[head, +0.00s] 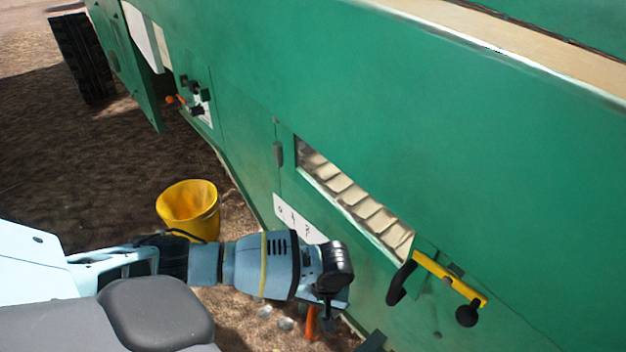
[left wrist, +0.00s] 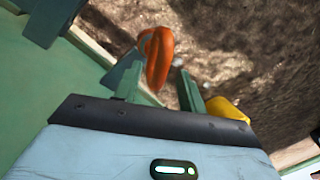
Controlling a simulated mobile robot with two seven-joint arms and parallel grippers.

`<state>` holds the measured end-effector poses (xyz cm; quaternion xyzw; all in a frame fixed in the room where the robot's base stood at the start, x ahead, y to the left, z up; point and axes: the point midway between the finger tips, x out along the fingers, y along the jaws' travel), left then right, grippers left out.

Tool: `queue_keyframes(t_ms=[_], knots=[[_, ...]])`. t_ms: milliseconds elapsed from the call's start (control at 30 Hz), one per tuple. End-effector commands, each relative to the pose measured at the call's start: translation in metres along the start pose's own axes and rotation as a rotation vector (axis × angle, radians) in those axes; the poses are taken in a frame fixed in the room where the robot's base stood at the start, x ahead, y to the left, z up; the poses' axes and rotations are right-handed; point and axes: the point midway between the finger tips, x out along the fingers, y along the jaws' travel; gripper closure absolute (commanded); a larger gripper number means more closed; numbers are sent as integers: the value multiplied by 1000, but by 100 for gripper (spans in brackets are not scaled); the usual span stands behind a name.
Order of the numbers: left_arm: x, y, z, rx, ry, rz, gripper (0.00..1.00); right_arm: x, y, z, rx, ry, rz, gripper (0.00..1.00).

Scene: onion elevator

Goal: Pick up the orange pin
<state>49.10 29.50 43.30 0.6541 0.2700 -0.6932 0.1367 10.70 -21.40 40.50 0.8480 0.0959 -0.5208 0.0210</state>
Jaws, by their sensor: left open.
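The orange pin (head: 312,322) shows low in the head view, beside the lower edge of the green machine and partly hidden by my left gripper. In the left wrist view the orange pin (left wrist: 157,57) has a curved, loop-like top. My left gripper (head: 330,316) points down right beside the pin. In the left wrist view my left gripper (left wrist: 160,86) is open, its two fingers apart. The pin's near end appears in line with the gap between the fingers; I cannot tell whether it is inside the gap. My right gripper is not in view.
The green machine wall (head: 460,140) fills the right side, with a slatted opening (head: 355,200) and a yellow bar with black knobs (head: 450,278). A yellow bucket (head: 190,208) stands on brown ground behind my left arm. Pale round objects (head: 286,324) lie near the pin.

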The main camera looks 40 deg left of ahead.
Motion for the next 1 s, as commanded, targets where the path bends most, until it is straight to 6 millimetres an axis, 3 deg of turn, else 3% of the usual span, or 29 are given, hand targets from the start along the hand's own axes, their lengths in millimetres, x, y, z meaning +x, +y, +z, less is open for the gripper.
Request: queue_keyframes(t_ms=[33,167,433,733,1000], knots=[[13,-1,0,1,-3,-4,59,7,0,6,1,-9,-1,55],[28,-1,1,2,-3,-2,59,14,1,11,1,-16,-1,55],[28,-1,0,1,-1,0,60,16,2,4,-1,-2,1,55],[28,-1,0,2,-1,0,100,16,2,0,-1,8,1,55],[28,-1,0,2,-1,0,100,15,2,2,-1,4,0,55]])
